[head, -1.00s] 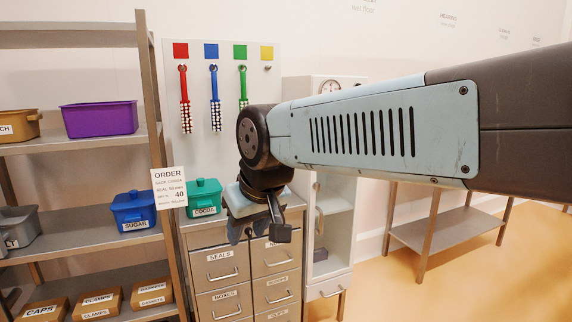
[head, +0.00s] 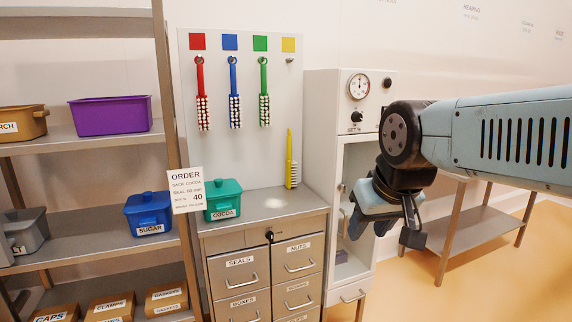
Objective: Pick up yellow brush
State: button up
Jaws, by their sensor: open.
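The yellow brush (head: 289,160) stands upright on the top of the drawer cabinet (head: 262,206), near its back right, close to the white hook board (head: 240,155). Its handle points up and its pale bristles face right. My gripper (head: 388,222) is to the right of the brush and apart from it, in front of the white cabinet with the gauge. It is open, and I see nothing in it. Its fingers are partly hidden by its own body.
Red (head: 202,95), blue (head: 235,95) and green (head: 264,95) brushes hang on the board; the hook under the yellow square is empty. A green COCOA box (head: 223,200) stands left on the cabinet top. The gauge cabinet (head: 335,150) stands close on the right. Shelving (head: 85,225) is at left.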

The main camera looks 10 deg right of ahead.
aim_at(291, 174)
jog(key=z, duration=0.1)
jog(key=i, duration=1.65)
jog(key=u, duration=0.1)
